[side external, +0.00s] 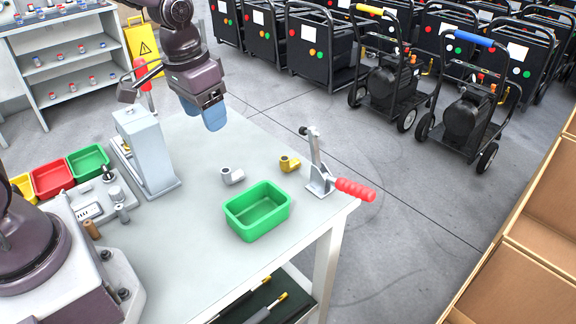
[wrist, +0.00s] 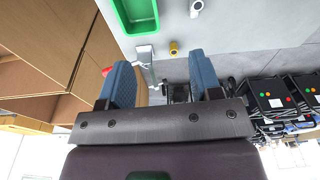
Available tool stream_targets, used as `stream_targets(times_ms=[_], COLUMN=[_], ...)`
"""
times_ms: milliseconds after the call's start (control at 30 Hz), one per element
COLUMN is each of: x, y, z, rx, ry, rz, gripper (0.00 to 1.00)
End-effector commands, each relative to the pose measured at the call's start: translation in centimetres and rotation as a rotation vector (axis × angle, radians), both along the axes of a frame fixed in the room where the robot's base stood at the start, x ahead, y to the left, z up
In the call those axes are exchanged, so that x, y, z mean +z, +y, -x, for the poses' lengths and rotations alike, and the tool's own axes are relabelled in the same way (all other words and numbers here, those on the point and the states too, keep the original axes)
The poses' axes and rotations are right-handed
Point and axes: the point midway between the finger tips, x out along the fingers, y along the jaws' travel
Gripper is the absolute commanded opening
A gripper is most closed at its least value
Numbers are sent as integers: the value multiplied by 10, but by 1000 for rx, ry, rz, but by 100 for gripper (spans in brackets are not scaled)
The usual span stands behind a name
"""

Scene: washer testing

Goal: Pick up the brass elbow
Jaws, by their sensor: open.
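The brass elbow (side external: 290,163) lies on the grey table, between a silver elbow (side external: 232,176) on its left and a toggle clamp with a red handle (side external: 355,189) on its right. In the wrist view the brass elbow (wrist: 174,47) is small, near the top centre, beyond my fingers. My gripper (side external: 214,116) is above the far side of the table, up and left of the brass elbow and apart from it. In the wrist view its two blue fingers (wrist: 160,82) stand wide apart with nothing held between them.
A green bin (side external: 258,211) stands in front of the elbows, near the table's front right. A grey press-like fixture (side external: 146,150) stands at left. Red and green small bins (side external: 52,179) sit further left. Black wheeled units (side external: 467,108) stand on the floor beyond the table.

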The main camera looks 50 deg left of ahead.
Motion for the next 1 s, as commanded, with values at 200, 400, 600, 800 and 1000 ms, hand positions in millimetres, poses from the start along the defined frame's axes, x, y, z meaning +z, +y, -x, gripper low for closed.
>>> stream_targets(times_ms=[200,400,600,800,1000], x=[-76,-130,-122,-152,-182], y=[11,18,22,22,22], z=[-67,-121,-167,-178,-191], rx=[-2,-14,-38,-44,-43], ry=[8,-75,-246,-248,-249], rz=[14,17,-7,-9,-10], gripper=[58,58,58,58,58])
